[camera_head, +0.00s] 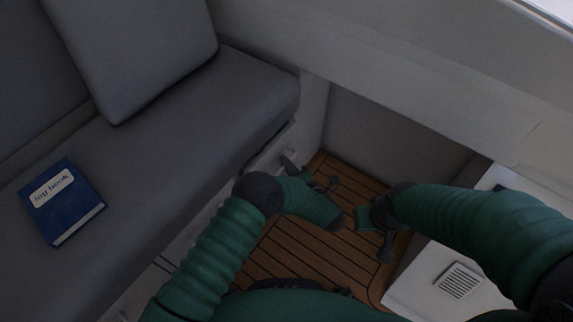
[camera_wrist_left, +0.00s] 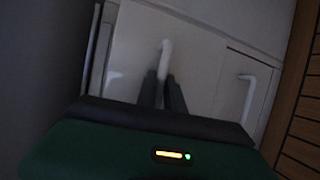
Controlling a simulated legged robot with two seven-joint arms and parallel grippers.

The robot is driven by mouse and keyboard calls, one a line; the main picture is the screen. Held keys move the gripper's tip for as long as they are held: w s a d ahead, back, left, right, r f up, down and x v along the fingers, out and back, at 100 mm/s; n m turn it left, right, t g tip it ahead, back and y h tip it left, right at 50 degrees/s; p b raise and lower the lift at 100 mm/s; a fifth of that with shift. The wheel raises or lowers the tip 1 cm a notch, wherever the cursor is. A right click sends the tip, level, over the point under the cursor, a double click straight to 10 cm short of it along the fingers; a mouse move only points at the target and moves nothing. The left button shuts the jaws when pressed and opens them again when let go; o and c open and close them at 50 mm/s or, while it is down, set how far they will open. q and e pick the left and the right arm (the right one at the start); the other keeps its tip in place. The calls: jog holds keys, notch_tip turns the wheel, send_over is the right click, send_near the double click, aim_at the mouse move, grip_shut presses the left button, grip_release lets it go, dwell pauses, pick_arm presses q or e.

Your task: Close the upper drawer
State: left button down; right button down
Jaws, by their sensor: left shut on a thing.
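The upper drawer (camera_wrist_left: 135,45) has a pale front with a light bar handle (camera_wrist_left: 165,50) in the left wrist view. My left gripper (camera_wrist_left: 163,92) has its two dark fingers on either side of this handle and is shut on it. In the head view my left gripper (camera_head: 290,163) is by the pale front under the seat, and my arm hides most of the drawer. How far the drawer stands out is hard to tell. My right gripper (camera_head: 384,240) hangs over the floor, apart from the drawer; its jaws are too small and dark to read.
A second handle (camera_wrist_left: 248,90) sits on a neighbouring front nearer the floor. The grey seat (camera_head: 150,170) carries a cushion (camera_head: 140,50) and a blue log book (camera_head: 62,200). The wooden floor (camera_head: 300,255) is between the seat and a white unit with a vent (camera_head: 458,280).

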aim_at(276, 160)
pick_arm(q)
jog(key=shift+s+a+f, duration=0.1)
jog(key=shift+s+f, duration=0.05)
jog(key=shift+f, duration=0.15)
dwell(0.4)
jog(key=w+a, duration=0.1)
jog(key=w+a+p, duration=0.1)
jog(key=a, duration=0.1)
jog(key=shift+w+a, duration=0.1)
jog(key=shift+a, duration=0.05)
jog(key=shift+w+a, duration=0.1)
jog(key=shift+a, duration=0.05)
jog(key=c, duration=1.7)
grip_release()
jog(key=shift+w+a, duration=0.1)
jog(key=shift+r, duration=0.15)
jog(key=shift+w+r, duration=0.15)
